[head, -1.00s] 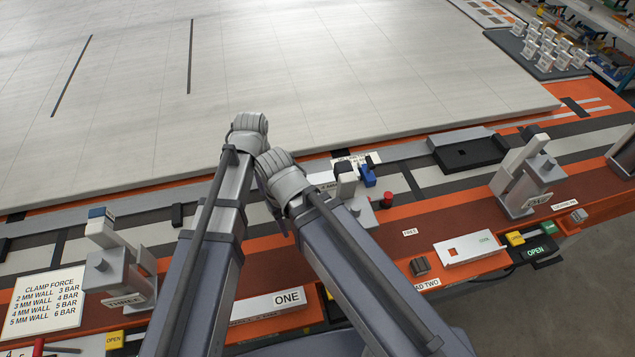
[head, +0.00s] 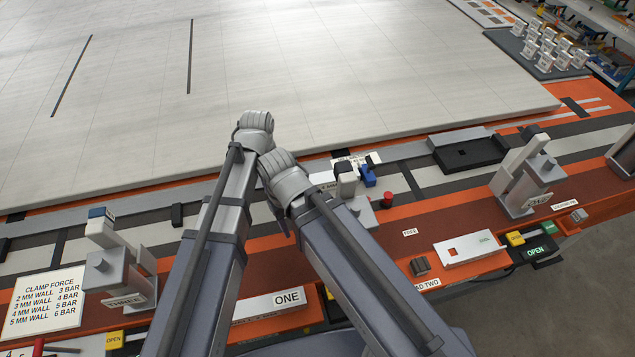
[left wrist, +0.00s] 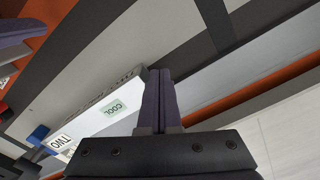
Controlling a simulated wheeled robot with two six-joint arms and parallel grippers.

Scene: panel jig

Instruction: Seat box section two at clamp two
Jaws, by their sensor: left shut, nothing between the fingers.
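A pale box section (left wrist: 95,108) with a COOL label and a TWO plate lies below my left gripper in the left wrist view; in the head view only a short white piece (head: 322,178) of it seems to show behind my right wrist. My left gripper (left wrist: 158,74) is shut and empty, fingertips over or beside the section's edge; I cannot tell if they touch. A grey-and-black clamp (head: 346,178), probably clamp two, stands beside a blue block. My right gripper (head: 281,218) is mostly hidden by its arm, and its opening is unclear.
A clamp marked THREE (head: 122,280) stands at the left and another clamp (head: 522,180) at the right. A bar marked ONE (head: 270,306) lies at the front edge. A red button (head: 387,200) sits near the blue block (head: 368,177). A large pale panel (head: 300,80) fills the back.

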